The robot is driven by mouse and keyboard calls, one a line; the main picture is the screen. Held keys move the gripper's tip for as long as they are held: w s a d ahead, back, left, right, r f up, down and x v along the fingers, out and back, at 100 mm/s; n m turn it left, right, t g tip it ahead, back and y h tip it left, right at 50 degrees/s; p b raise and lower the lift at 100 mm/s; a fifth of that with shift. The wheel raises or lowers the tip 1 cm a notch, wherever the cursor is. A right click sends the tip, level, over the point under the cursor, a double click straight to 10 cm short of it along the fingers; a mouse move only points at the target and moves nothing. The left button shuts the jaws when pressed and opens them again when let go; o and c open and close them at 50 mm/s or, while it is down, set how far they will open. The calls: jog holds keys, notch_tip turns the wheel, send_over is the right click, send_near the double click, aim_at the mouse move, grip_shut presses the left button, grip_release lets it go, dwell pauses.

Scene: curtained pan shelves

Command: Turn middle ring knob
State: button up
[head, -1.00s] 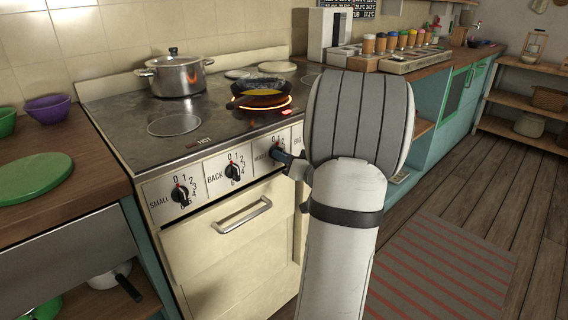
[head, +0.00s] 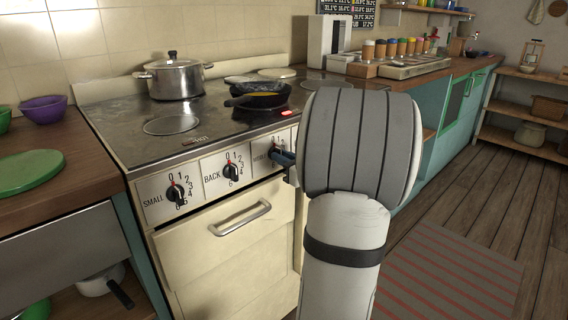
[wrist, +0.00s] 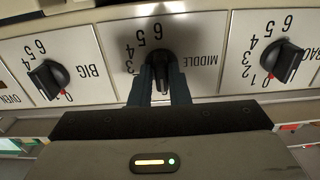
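A dark pan (head: 262,97) with yellow contents sits on a ring that is not glowing. A red light (head: 285,112) is lit on the cooktop.
The BIG knob (wrist: 47,78) and BACK knob (wrist: 283,60) flank the middle knob. The SMALL knob (head: 175,194) is further left. A steel pot (head: 174,77) stands at the back left. An oven handle (head: 241,218) sticks out below the panel.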

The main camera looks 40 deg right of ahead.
jog(key=o, duration=0.3)
jog(key=shift+w+a, duration=0.1)
jog(key=shift+a, duration=0.05)
jog(key=shift+o, duration=0.2)
jog(key=shift+s, duration=0.2)
jog(key=shift+s, duration=0.85)
jog(key=s+p, duration=0.2)
jog(key=s, duration=0.4)
jog(key=shift+d, duration=0.4)
jog(key=shift+r, duration=0.1)
